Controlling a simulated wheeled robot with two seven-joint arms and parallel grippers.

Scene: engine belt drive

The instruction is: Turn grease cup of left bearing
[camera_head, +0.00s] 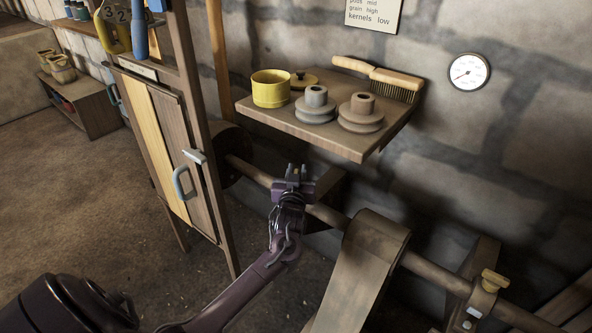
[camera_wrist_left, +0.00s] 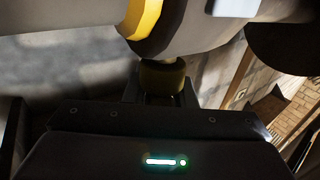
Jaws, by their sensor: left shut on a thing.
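My left gripper (camera_head: 297,171) is at the line shaft (camera_head: 327,215), just below the wall shelf. It is shut on the left bearing's grease cup, which it hides in the head view. In the left wrist view the grease cup (camera_wrist_left: 162,76) shows as a dark, brassy round knob between the fingers, close against a pale rounded body above it. The cup's turn angle cannot be told. A second brass grease cup (camera_head: 494,280) stands on the right bearing (camera_head: 480,302), away from the gripper. My right gripper is not in view.
The wall shelf (camera_head: 350,146) above holds a yellow tin (camera_head: 270,89), two grey stepped pulleys (camera_head: 361,112) and a brush (camera_head: 385,76). A wooden cabinet (camera_head: 180,150) stands left. A belt (camera_head: 365,265) runs over the shaft right of the gripper.

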